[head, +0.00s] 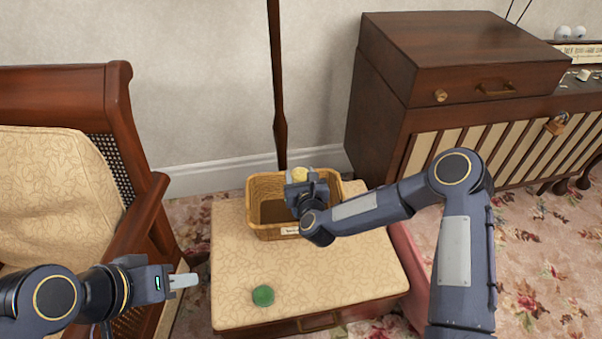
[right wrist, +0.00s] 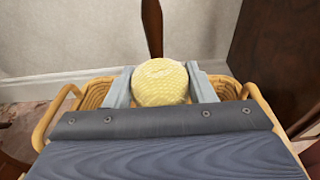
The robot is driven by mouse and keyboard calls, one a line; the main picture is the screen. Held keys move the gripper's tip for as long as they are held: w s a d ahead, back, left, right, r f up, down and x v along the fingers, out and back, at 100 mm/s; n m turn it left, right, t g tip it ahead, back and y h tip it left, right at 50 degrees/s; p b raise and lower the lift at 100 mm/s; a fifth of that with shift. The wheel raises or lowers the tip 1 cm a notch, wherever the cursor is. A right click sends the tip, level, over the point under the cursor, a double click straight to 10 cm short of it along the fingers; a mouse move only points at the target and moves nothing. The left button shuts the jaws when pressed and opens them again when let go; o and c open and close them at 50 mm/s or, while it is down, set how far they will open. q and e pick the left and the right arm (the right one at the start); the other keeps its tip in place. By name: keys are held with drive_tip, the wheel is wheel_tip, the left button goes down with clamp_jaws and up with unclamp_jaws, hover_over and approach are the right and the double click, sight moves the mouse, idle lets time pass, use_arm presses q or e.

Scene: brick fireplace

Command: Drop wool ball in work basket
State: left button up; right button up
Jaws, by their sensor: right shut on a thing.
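A yellow wool ball (head: 300,174) is held between the two fingers of my right gripper (head: 301,176), which is shut on it. The right wrist view also shows the yellow ball (right wrist: 160,82) between the grey fingers, with the basket (right wrist: 62,110) behind and below. The wicker work basket (head: 259,184) stands on the cushioned stool, and my right gripper is above it. A green ball (head: 263,295) lies on the stool top in front of the basket. My left gripper (head: 184,281) is at the stool's left edge; its finger opening cannot be made out.
The patterned stool top (head: 350,272) has clear room right of the green ball. A wooden armchair (head: 120,110) stands at the left. A dark wooden cabinet (head: 400,110) with a padlock stands at the right. A dark upright pole (head: 277,90) rises behind the basket.

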drive_tip(key=shift+f+b, duration=0.4)
drive_tip(key=shift+f, duration=0.8)
drive_tip(key=o, duration=1)
drive_tip(key=shift+o, duration=0.2)
drive_tip(key=p+v, duration=0.1)
drive_tip(key=v, duration=0.6)
drive_tip(key=shift+s, duration=0.4)
drive_tip(key=shift+d+r, duration=0.1)
